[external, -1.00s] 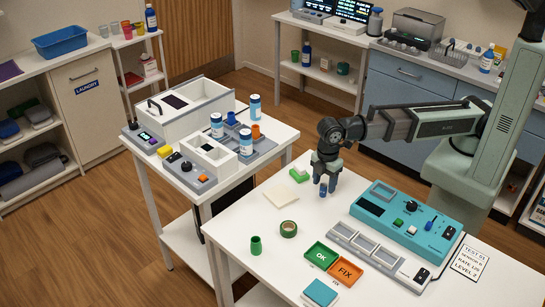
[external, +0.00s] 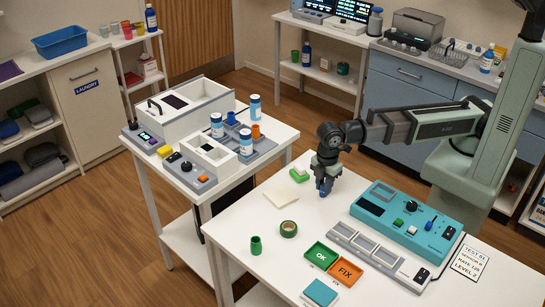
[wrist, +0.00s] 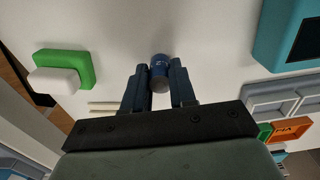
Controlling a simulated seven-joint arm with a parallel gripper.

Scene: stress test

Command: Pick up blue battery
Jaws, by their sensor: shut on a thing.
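The blue battery (wrist: 160,67) stands between the fingertips of my gripper (wrist: 160,82) in the wrist view, with a dark grey end towards the camera. My gripper (external: 325,187) points down at the white table in the external view, and its fingers are shut on the battery. In the external view the battery (external: 323,193) is mostly hidden by the fingers, with only a bit of blue at the table surface.
A green and white block (external: 299,175) lies just left of my gripper. A teal tester (external: 405,217) and a grey slotted tray (external: 379,254) stand to the right. Green OK and orange FIX trays (external: 346,271) are in front.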

